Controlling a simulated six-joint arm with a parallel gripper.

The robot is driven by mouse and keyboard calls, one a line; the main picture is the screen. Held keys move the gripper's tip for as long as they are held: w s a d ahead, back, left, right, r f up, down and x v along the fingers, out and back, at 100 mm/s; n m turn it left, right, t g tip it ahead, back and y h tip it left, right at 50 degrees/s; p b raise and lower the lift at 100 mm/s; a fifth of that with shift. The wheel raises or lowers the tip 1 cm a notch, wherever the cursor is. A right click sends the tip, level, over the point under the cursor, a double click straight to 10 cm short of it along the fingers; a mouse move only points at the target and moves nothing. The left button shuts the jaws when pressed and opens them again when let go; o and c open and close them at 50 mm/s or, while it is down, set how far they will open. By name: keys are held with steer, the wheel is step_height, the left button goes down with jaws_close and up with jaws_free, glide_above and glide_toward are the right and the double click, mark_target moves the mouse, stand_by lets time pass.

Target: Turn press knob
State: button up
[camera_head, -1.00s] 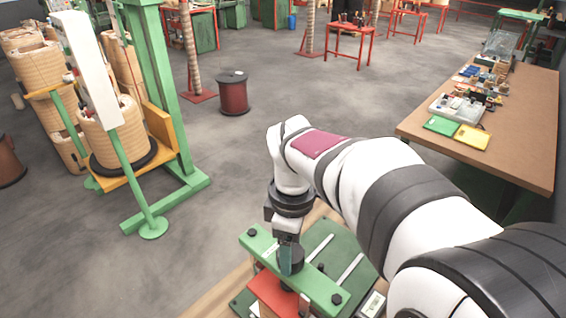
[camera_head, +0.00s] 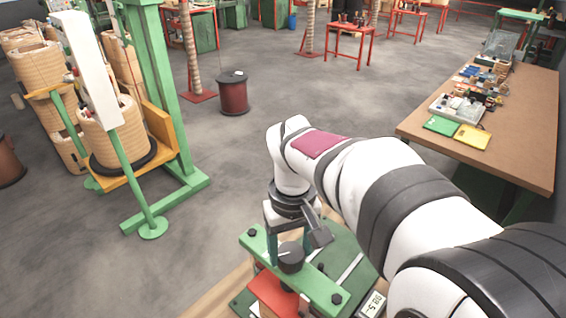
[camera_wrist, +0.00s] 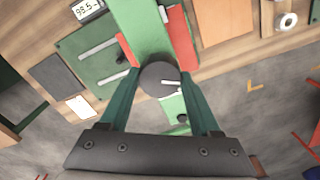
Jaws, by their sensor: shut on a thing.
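The press knob (camera_head: 292,258) is a dark round knob on top of the press's green crossbar (camera_head: 326,290). In the wrist view the knob (camera_wrist: 158,80) has a pale line on its top, pointing right. My gripper (camera_head: 291,254) points down over the press, with one teal finger on each side of the knob. In the wrist view my gripper (camera_wrist: 159,74) is shut on the knob, with the fingertips at its left and right sides. The red part (camera_head: 272,292) below the crossbar is partly covered.
The press stands on a green base plate (camera_head: 345,250) on a wooden bench top (camera_head: 213,298). A small digital display (camera_head: 373,303) sits beside it and shows in the wrist view (camera_wrist: 88,9). A parts table (camera_head: 520,150) is at the right; open floor lies beyond the bench.

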steer(key=m, duration=0.4)
steer(key=shift+m, duration=0.3)
steer(key=m, duration=0.4)
steer(key=shift+m, duration=0.3)
steer(key=m, duration=0.3)
steer(key=shift+m, duration=0.3)
steer(key=m, duration=0.4)
steer(key=shift+m, duration=0.3)
steer(key=m, duration=0.4)
steer(key=shift+m, duration=0.3)
steer(key=m, duration=0.8)
steer(key=shift+m, duration=2.2)
